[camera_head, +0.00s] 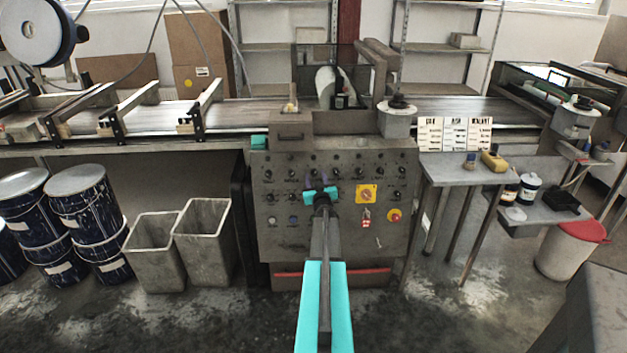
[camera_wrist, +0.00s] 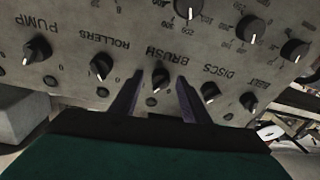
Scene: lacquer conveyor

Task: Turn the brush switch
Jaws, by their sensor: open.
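The brush switch (camera_wrist: 160,78) is a small black knob with a pale pointer mark, under an upside-down BRUSH label on the grey control panel (camera_head: 281,243). My gripper (camera_wrist: 154,82) is open, and its two dark fingers show on either side of the brush switch in the wrist view. I cannot tell whether either finger touches the knob. In the head view my gripper (camera_head: 321,194) is in front of the panel's middle, and my arm and gripper hide the brush switch there.
In the wrist view, the ROLLERS knob (camera_wrist: 101,66) is left of the fingers and the DISCS knob (camera_wrist: 210,92) is close on the right. The PUMP knob (camera_wrist: 29,53) is farther left. The panel also has a yellow switch plate (camera_head: 366,194) and a red button (camera_head: 394,215).

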